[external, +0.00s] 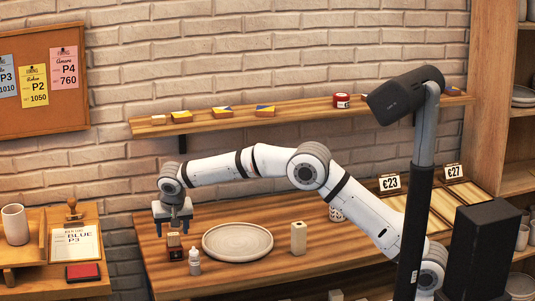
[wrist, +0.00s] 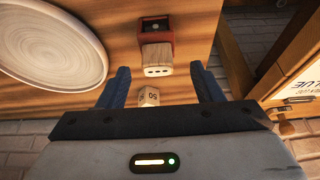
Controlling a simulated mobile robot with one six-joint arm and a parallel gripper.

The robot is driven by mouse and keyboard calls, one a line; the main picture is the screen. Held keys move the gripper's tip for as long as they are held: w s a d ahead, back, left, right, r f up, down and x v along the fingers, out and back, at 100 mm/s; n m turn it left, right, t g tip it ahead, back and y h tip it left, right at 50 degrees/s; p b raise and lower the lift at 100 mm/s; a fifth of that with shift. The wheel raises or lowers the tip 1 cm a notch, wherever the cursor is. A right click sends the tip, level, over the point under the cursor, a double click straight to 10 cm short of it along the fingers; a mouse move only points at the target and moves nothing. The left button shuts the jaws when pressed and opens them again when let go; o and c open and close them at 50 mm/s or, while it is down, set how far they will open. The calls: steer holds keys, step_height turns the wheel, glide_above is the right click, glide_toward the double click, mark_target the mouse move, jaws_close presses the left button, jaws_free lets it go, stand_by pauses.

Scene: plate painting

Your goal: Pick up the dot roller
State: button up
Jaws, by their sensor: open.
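The dot roller (external: 174,242) appears to be the block with a light wooden top and a dark red lower part, standing on the wooden table left of the plate. In the wrist view my gripper (wrist: 160,74) is open and nothing is held. Whether the fingers reach beside the block cannot be told.
A round plate (external: 238,258) lies to the right. A cream block (external: 298,238) stands beyond it. A side table (external: 30,253) is at left.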

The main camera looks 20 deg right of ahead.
mark_target(173, 235)
steer(key=x, duration=0.4)
steer(key=shift+w+d+f, duration=0.2)
steer(key=shift+w+f, duration=0.1)
steer(key=shift+w, duration=0.1)
steer(key=c, duration=0.9)
